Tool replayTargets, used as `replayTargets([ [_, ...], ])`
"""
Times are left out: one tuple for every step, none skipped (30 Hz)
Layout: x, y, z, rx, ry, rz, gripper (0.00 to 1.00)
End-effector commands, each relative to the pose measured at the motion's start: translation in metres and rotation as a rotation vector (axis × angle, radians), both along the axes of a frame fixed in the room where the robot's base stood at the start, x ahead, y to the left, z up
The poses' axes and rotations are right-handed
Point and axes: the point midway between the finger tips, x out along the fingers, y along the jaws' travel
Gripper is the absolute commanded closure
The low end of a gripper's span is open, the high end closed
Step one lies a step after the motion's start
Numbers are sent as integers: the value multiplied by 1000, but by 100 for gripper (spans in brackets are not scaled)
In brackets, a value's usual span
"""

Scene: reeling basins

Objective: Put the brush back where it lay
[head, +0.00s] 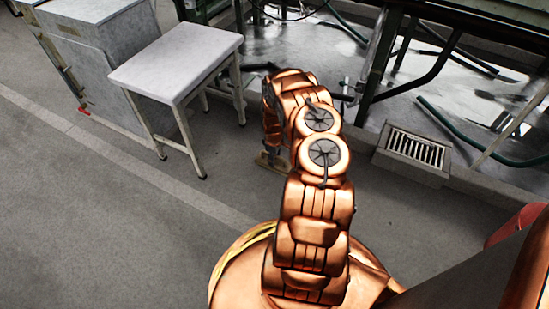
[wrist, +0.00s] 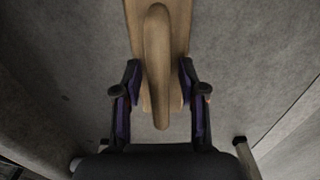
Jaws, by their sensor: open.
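The brush (wrist: 157,35) is a pale wooden piece with a rounded raised handle along its middle. In the wrist view it runs from the top edge down between the two fingers of my gripper (wrist: 160,75). My gripper is open, with one finger on each side of the brush; I cannot tell whether either finger touches it. In the head view a bit of the brush (head: 273,162) shows low beside my arm, seemingly on the grey floor. My arm hides most of my gripper there.
A white-topped stool (head: 176,62) stands left of my arm, beside grey cabinets (head: 103,62). A floor drain grate (head: 415,149) and wet ground with green hoses (head: 455,125) lie to the right under a metal frame. The floor at left front is clear.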

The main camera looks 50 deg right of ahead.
Motion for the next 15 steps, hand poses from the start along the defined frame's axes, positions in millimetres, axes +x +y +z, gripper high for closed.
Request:
replayTargets([
  [0,0,0,0,0,0,59],
  [0,0,0,0,0,0,59],
  [0,0,0,0,0,0,59],
  [0,0,0,0,0,0,59],
  [0,0,1,0,0,0,59],
  [0,0,2,0,0,0,59],
  [0,0,4,-1,0,1,59],
  [0,0,7,-1,0,1,59],
  [0,0,13,0,1,1,59],
  [0,0,17,0,1,0,59],
  [0,0,22,0,1,-1,59],
  [0,0,29,0,1,-1,59],
  [-1,1,35,0,1,0,59],
  [-1,1,41,-1,2,0,59],
  [-1,1,50,-1,2,0,59],
])
